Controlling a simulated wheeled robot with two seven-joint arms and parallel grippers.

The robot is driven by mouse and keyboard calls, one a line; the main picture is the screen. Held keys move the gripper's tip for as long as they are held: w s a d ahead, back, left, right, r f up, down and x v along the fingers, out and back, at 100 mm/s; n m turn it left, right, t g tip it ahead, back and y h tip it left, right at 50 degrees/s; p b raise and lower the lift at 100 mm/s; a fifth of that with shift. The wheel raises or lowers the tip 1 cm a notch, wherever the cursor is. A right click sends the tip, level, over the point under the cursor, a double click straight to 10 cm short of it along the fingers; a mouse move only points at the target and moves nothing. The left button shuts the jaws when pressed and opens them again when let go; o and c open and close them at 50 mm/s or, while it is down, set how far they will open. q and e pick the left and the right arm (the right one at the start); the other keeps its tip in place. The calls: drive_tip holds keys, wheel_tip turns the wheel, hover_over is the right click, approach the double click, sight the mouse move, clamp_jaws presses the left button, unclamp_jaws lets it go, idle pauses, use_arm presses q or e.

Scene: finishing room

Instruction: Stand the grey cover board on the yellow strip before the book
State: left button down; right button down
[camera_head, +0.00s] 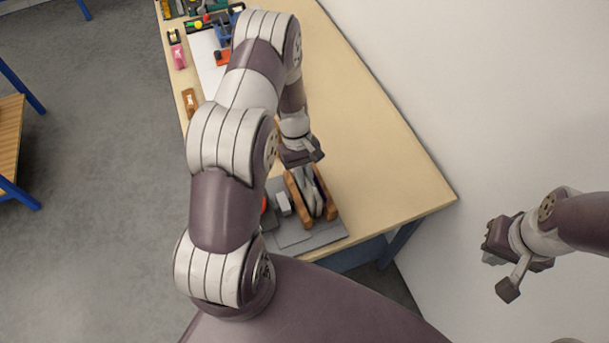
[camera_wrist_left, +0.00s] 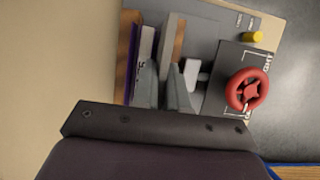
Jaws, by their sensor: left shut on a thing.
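My left gripper (camera_head: 312,210) reaches down into a grey press between two upright wooden boards. In the left wrist view its fingers (camera_wrist_left: 166,88) are shut on a thin grey board (camera_wrist_left: 167,42), which I take for the grey cover board. The board is upright, and its lower edge is hidden. Left of it stands a book with a purple cover (camera_wrist_left: 134,62) and pale pages, against the left wooden board (camera_wrist_left: 126,50). I cannot make out the yellow strip. My right gripper (camera_head: 500,262) hangs off to the right, away from the table, holding nothing that I can see.
The grey press base (camera_head: 305,240) sits at the table's near end. Tools and a white sheet (camera_head: 208,65) lie at the far left. The table's right part (camera_head: 375,160) is clear beside the wall.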

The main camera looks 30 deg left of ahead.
use_arm(q)
drive_tip(key=shift+f+b, duration=0.65)
drive_tip(key=shift+f, duration=0.2)
idle(0.6)
drive_tip(key=shift+r, duration=0.2)
drive_tip(key=shift+r+p, duration=0.65)
drive_tip(key=shift+f+b, duration=0.6)
drive_tip(key=shift+f, duration=0.25)
idle(0.3)
drive_tip(key=c, duration=1.4)
unclamp_jaws()
drive_tip(key=shift+c, duration=0.2)
